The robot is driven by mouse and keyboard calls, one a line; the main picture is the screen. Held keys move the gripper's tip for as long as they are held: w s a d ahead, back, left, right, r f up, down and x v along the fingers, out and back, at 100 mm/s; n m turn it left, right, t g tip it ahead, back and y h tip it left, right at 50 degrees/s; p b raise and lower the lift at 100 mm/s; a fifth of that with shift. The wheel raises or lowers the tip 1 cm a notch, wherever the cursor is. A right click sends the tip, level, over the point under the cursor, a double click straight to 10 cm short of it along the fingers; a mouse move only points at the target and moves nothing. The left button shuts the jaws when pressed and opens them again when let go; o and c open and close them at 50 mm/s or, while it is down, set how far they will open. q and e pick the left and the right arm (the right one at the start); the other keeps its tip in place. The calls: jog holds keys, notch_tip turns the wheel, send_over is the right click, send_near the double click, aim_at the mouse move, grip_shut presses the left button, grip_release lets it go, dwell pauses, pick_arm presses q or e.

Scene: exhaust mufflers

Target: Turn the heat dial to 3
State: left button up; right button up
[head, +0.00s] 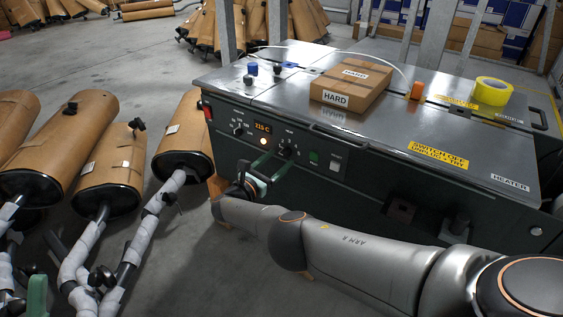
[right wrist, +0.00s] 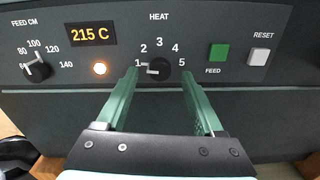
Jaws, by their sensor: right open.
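The heat dial is a black knob (right wrist: 159,70) on the dark front panel of the heater machine, under the word HEAT. Its white pointer faces left, at the 1; the 3 is at the top of its scale. The dial also shows in the head view (head: 285,151). My right gripper (right wrist: 160,76) is open, with one green finger on each side of the dial. A gap shows between the dial and each finger. In the head view my right gripper (head: 270,168) is in front of the panel. A green finger-like piece, seemingly my left gripper (head: 37,292), shows at the bottom left edge.
A display (right wrist: 89,34) reads 215 C, above a lit lamp (right wrist: 99,69). The feed dial (right wrist: 37,70) is at left; a green feed button (right wrist: 218,53) and white reset button (right wrist: 258,56) are at right.

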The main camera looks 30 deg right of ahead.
jog(key=shift+b+x, duration=0.3)
jog(key=shift+x, duration=0.9)
grip_shut()
